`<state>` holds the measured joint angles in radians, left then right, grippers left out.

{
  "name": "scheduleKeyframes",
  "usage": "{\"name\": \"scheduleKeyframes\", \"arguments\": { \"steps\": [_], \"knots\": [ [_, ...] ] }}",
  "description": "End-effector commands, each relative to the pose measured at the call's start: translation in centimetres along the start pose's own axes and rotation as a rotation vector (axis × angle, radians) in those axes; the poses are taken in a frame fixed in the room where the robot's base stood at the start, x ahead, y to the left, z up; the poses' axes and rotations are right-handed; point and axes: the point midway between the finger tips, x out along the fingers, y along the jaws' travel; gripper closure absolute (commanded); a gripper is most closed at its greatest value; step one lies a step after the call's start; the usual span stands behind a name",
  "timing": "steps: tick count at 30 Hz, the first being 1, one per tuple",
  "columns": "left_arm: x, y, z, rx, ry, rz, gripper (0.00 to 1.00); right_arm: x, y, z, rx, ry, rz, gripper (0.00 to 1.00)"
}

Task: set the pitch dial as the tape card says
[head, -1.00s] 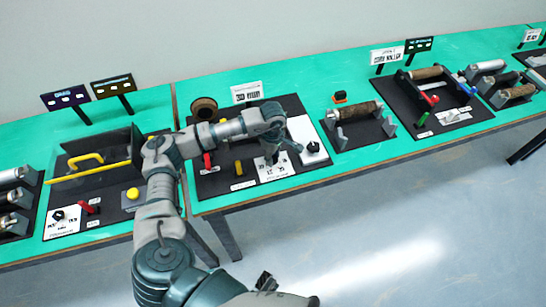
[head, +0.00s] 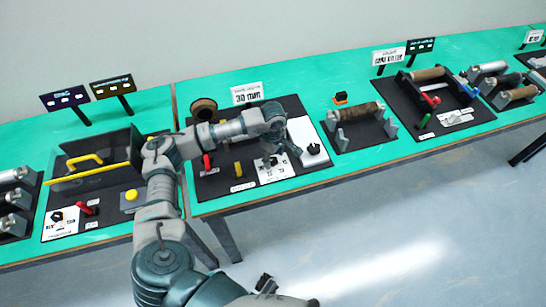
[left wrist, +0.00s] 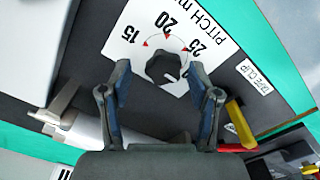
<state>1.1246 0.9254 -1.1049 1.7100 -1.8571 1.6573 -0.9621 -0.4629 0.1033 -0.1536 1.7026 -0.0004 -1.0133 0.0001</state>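The tape card (head: 247,93) stands behind the middle station and appears to read "30 mm". The pitch dial is a black knob (left wrist: 163,67) on a white card (left wrist: 205,22) marked PITCH, with 15, 20 and 25 legible and red triangles around it. In the head view the dial card (head: 273,168) is partly hidden by my left gripper (head: 289,148). In the left wrist view my left gripper (left wrist: 160,70) is open, its fingers on either side of the knob with gaps. The knob's pointer direction is unclear. A dark part of what may be my right gripper (head: 266,283) shows at the bottom.
The station's black board also holds a red lever (head: 207,162), a yellow clip (head: 238,168) also in the left wrist view (left wrist: 240,124), a tape roll (head: 204,108) and a white plate with another black knob (head: 313,149). Other stations stand left and right on the green table.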

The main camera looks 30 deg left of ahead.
Motion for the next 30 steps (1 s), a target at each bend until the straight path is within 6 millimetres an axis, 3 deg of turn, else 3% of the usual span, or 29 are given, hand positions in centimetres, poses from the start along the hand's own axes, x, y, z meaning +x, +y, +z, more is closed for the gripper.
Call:
{"name": "scheduleKeyframes", "arguments": {
  "steps": [10,22,30],
  "knots": [
    [-0.8,-0.1,0.0,0.0,0.001,-0.003,0.38,-0.1,0.0,0.0,0.0,0.005,-0.001,0.21],
    [-9.1,0.1,-0.1,0.0,0.0,0.0,0.38,-0.1,0.0,0.0,0.0,0.003,0.0,0.21],
    [-11.6,0.1,-0.1,0.0,-0.001,-0.004,0.38,0.0,0.0,0.0,0.0,0.003,0.0,0.21]
  ]
}}
